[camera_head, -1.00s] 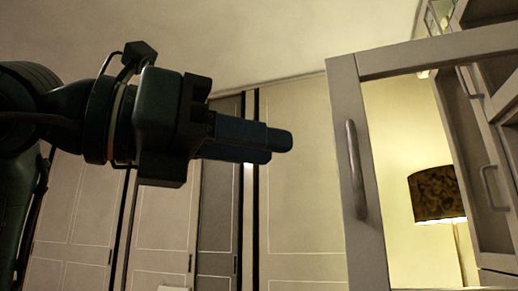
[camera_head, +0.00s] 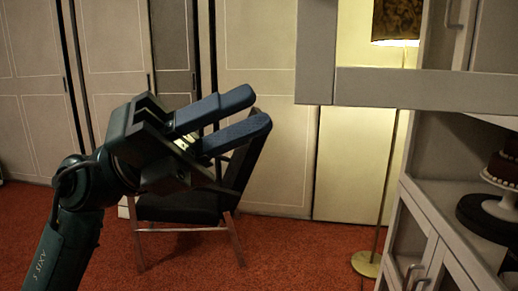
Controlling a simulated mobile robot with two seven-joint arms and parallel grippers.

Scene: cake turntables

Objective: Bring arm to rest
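My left gripper (camera_head: 257,108) is in the middle of the head view, its arm rising from the lower left. Its two blue fingers point right and slightly up, with a gap between them and nothing held. It is in front of the black chair and apart from the cabinet. My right gripper and arm are not in view.
A black chair (camera_head: 180,207) stands on the red carpet (camera_head: 300,250) behind my gripper. A cabinet (camera_head: 425,208) is at the right, with an open framed door (camera_head: 400,88). A dark cake (camera_head: 503,168) is on its shelf. A floor lamp (camera_head: 385,185) stands behind.

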